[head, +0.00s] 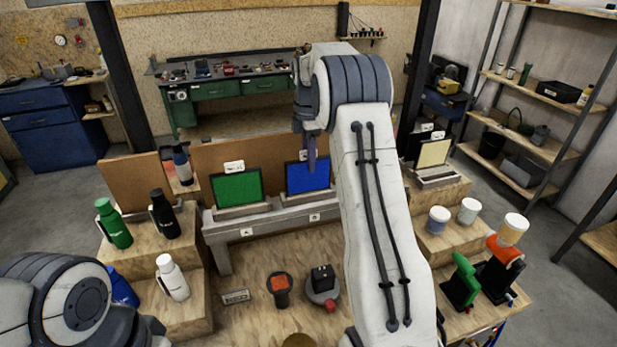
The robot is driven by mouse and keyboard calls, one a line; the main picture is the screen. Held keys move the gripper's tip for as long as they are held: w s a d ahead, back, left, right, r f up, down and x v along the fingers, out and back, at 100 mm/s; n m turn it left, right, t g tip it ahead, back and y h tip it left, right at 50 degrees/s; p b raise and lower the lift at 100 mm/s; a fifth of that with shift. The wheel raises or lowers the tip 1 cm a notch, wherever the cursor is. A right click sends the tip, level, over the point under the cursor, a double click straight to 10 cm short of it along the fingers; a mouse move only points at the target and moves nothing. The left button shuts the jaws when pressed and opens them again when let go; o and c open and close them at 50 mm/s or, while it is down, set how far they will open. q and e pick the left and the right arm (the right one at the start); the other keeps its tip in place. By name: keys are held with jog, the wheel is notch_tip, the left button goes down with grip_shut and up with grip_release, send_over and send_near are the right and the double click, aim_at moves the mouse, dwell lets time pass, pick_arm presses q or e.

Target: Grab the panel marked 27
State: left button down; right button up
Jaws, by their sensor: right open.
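A green panel (236,188) and a blue panel (307,176) stand upright in slots on a grey rack (222,225) in the middle. A cream panel (433,154) stands in a holder at the right. White number tags sit by the panels, but they are too small to read, so I cannot tell which is 27. My right gripper (310,152) is open in front of the blue panel's upper part and partly covers its tag. I cannot tell whether it touches the panel. My left arm shows at the lower left, with its gripper out of view.
Bottles (114,224) stand on wooden steps at the left. Cups (469,211) and a green-and-black tool (462,281) stand at the right. A round grey device (322,287) and an orange-topped tool (281,288) lie on the wooden surface before the rack. A brown board stands behind the panels.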

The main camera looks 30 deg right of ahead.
aim_at(308, 191)
jog(key=f, duration=0.1)
jog(key=f+p, duration=0.2)
jog(key=shift+s+a+f, duration=0.2)
jog(key=shift+s+f, duration=0.05)
jog(key=shift+s, duration=0.05)
jog(key=shift+f, duration=0.65)
grip_shut()
jog(key=shift+w+r, duration=0.1)
dwell(0.5)
